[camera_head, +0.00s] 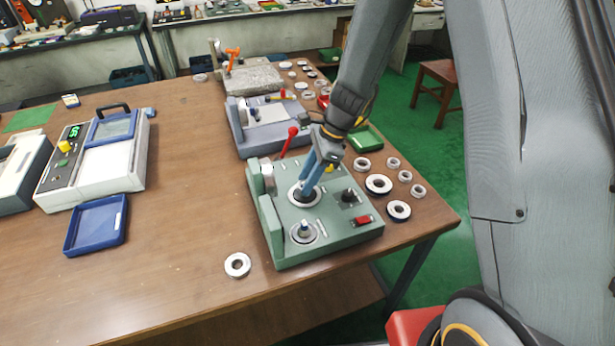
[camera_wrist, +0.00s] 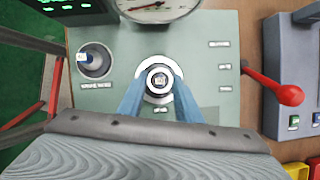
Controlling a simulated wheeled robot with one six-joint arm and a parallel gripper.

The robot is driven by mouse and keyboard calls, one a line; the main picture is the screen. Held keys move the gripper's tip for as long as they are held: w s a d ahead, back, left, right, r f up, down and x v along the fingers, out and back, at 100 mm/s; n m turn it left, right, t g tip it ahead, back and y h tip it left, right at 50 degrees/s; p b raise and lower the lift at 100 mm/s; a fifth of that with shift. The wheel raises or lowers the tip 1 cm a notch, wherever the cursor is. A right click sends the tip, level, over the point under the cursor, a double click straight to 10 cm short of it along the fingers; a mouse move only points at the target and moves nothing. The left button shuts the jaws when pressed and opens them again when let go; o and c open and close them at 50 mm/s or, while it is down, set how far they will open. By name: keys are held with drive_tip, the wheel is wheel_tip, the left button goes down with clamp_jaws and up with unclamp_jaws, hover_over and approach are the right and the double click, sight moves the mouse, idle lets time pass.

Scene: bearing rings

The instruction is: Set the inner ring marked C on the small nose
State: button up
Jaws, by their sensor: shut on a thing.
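The green gauge stand (camera_head: 340,245) has two round noses. Its front nose (camera_head: 304,231) stands bare with a blue-grey tip, and also shows at upper left in the wrist view (camera_wrist: 95,60). My gripper (camera_head: 306,190) points down at the other seat, behind the front nose. In the wrist view its two blue fingers (camera_wrist: 159,95) are closed around a small ring (camera_wrist: 160,79), which sits centred over the pale round seat (camera_wrist: 160,58). The nose under the ring is hidden, so I cannot tell how far down the ring is. No letter is readable on it.
A loose ring (camera_head: 237,265) lies on the table left of the stand. Several rings (camera_head: 378,184) lie to its right.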

drive_tip(key=shift+f+b, duration=0.65)
drive_tip(key=shift+f, duration=0.45)
drive_tip(key=o, duration=1.1)
drive_tip(key=shift+r, duration=0.1)
drive_tip(key=b+v, duration=0.1)
drive_tip(key=v, duration=0.6)
drive_tip(key=shift+d+r, duration=0.15)
drive_tip(key=shift+r, duration=0.2)
drive_tip(key=s+d+r+n+h, duration=0.1)
drive_tip(key=s+d+n, duration=0.2)
drive_tip(key=s+n, duration=0.2)
drive_tip(key=s+d+r+n+t+h+b, duration=0.1)
drive_tip(key=s+d+n+h, duration=0.1)
drive_tip(key=s+d+n, duration=0.2)
drive_tip(key=s+d+n+h, duration=0.1)
drive_tip(key=s+d+n, duration=0.3)
drive_tip(key=s+n, duration=0.2)
drive_tip(key=shift+s+d+r+n+t, duration=0.2)
drive_tip(key=shift+r+n+t, duration=0.2)
drive_tip(key=shift+n, duration=0.6)
